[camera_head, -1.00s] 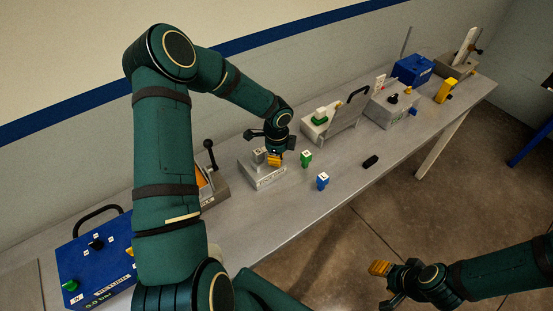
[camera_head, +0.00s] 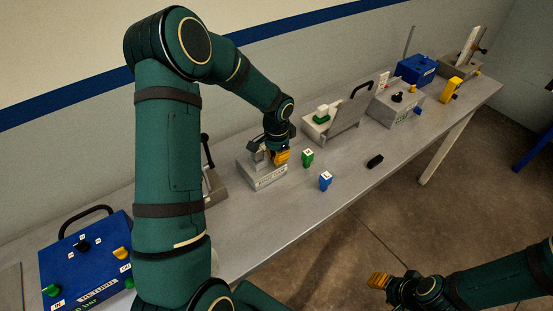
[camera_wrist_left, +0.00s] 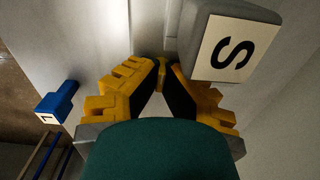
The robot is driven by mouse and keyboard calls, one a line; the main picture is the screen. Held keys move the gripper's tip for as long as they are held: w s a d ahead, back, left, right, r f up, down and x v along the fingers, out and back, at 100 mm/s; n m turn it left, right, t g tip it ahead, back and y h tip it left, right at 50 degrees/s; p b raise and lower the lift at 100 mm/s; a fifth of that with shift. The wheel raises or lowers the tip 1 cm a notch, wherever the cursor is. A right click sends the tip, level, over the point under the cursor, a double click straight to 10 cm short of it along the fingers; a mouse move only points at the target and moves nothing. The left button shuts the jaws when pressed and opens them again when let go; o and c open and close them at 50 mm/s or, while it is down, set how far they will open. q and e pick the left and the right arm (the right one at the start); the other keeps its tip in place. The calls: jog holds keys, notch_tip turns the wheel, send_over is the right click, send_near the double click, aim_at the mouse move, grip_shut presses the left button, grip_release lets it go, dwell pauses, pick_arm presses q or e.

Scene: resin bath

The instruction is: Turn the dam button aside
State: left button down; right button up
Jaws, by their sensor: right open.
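The grey block (camera_head: 262,177) with a white label on its front stands on the bench. I cannot read the label for sure. My left gripper (camera_head: 280,157) is low over the block's right end and hides part of its top. In the left wrist view, its yellow fingertips (camera_wrist_left: 165,68) are close together. A small yellow piece (camera_wrist_left: 160,77), perhaps the dam button, shows between them; I cannot tell if they grip it. A grey post with an S label (camera_wrist_left: 228,48) stands right beside the right finger. My right gripper (camera_head: 381,286) is open and empty, away from the bench.
A green S-type piece (camera_head: 307,159) and a blue piece (camera_head: 325,181) stand right of the block. A black piece (camera_head: 375,161) lies beyond. A blue control box (camera_head: 88,255) stands at the left, a grey fixture with a black handle (camera_head: 340,118) behind.

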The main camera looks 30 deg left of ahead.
pick_arm(q)
jog(key=shift+s+d+f+n, duration=0.15)
jog(key=shift+f+n, duration=0.1)
jog(key=shift+n, duration=0.15)
jog(key=c, duration=1.1)
grip_release()
jog(key=shift+c, duration=0.2)
jog(key=shift+w, duration=0.2)
notch_tip(320, 180, up, 12)
jog(key=shift+s, duration=0.1)
